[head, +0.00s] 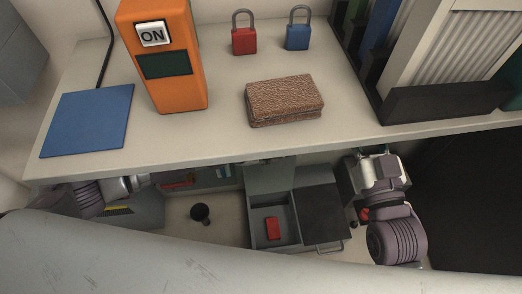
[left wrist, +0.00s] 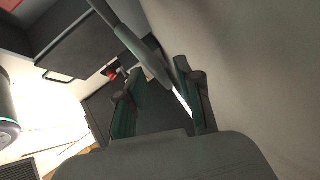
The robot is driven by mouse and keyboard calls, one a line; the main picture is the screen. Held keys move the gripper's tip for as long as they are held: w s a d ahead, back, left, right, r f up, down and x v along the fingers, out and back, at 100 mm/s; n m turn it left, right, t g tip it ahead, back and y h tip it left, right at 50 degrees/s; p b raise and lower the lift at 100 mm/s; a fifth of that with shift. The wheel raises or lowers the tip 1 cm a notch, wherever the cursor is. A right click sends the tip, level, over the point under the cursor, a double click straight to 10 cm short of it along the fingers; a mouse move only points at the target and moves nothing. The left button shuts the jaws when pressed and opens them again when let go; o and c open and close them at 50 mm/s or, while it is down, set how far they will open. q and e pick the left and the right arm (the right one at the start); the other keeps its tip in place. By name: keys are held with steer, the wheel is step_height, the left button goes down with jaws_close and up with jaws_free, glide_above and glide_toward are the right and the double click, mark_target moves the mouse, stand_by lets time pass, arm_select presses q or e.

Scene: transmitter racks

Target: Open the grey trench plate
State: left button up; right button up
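On the floor below the bench, a grey trench (head: 256,236) shows its left compartment uncovered, with a red block (head: 272,228) inside. A grey plate (head: 270,175) stands raised at its back edge, seen nearly edge-on in the left wrist view (left wrist: 130,38). A dark cover with a handle (head: 320,212) lies flat over the right part; it also shows in the left wrist view (left wrist: 85,45). My left gripper (left wrist: 160,72) has its fingers apart beside the raised plate's edge; contact is unclear. The bench hides it in the head view. My right gripper (head: 372,153) is by the bench edge, fingers unclear.
The bench (head: 220,125) overhangs the trench. It holds an orange ON device (head: 170,85), a blue mat (head: 88,120), red (head: 244,41) and blue (head: 298,37) padlocks and a brown block (head: 285,100). A dark cup (head: 200,213) stands left of the trench.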

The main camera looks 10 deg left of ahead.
arm_select(q)
steer(key=v, duration=1.1)
steer(key=shift+a+r, duration=0.15)
steer(key=shift+a, duration=0.05)
steer(key=shift+s, duration=0.15)
